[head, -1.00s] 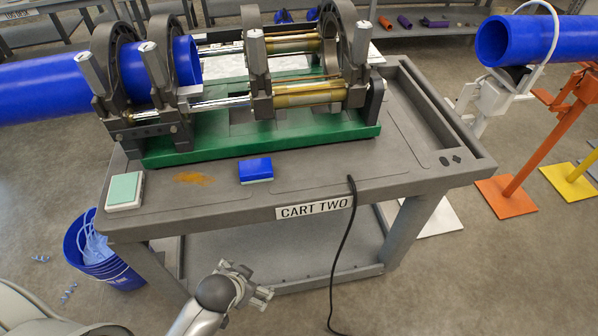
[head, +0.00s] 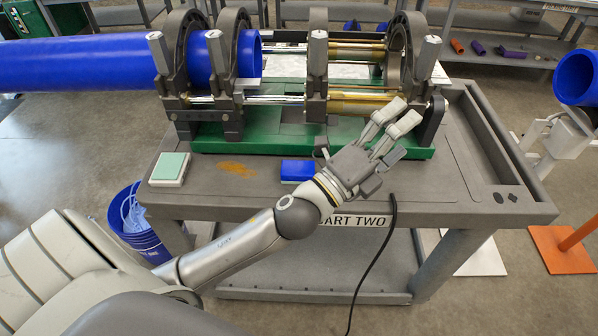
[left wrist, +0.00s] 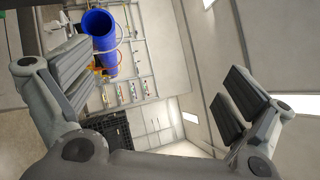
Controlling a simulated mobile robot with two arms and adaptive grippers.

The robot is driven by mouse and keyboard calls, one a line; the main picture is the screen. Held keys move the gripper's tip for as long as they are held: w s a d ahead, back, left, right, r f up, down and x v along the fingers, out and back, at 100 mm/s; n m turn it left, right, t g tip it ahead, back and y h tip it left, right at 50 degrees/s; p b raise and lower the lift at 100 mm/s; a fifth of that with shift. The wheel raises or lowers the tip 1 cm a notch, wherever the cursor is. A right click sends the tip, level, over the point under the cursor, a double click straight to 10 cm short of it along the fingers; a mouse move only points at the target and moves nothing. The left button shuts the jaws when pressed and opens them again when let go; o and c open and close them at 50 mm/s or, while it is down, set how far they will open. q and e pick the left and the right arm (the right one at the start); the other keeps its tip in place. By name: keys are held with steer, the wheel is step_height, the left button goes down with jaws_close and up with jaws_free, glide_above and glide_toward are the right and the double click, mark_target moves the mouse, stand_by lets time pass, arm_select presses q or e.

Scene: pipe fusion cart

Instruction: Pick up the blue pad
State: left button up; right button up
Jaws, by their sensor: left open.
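The blue pad (head: 297,171) lies on the front part of the grey cart top (head: 218,200), just left of my left gripper's wrist. Its right end is partly hidden by my arm. My left gripper (head: 391,122) is open and empty. It reaches over the cart to the right of the pad, with its fingers pointing up and away toward the green machine base. In the left wrist view the two fingers (left wrist: 160,85) are wide apart with nothing between them, and the pad is not in that view. My right gripper is not in view.
A pipe fusion machine on a green base (head: 262,140) holds a blue pipe (head: 90,62) on the cart. A pale green pad (head: 170,167) lies on the left, beside an orange-brown stain (head: 237,168). A blue bucket (head: 140,225) stands on the floor. A black cable (head: 378,250) hangs off the front.

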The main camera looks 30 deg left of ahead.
arm_select(q)
steer(key=s+d+r+m+g+h, duration=0.4)
steer(key=d+m+h, duration=0.4)
steer(key=m, duration=0.6)
steer(key=s+d+f+m+g+h, duration=0.2)
steer(key=s+d+m+g+h, duration=0.15)
steer(key=m+g, duration=0.75)
steer(key=m+g+y, duration=0.3)
steer(key=m+y, duration=1.3)
steer(key=y, duration=0.5)
glide_toward(298, 169)
steer(key=x, duration=0.4)
steer(key=shift+d+f, duration=0.1)
steer(key=shift+f, duration=0.15)
steer(key=p+x, duration=0.2)
steer(key=x, duration=0.2)
steer(key=shift+w+a+f, duration=0.1)
steer(key=shift+a+f, duration=0.1)
steer(key=shift+f, duration=0.15)
steer(key=shift+w+a+f, duration=0.1)
steer(key=shift+w+f, duration=0.05)
steer(key=shift+f, duration=0.3)
steer(key=c, duration=1.2)
steer(key=shift+o, duration=0.2)
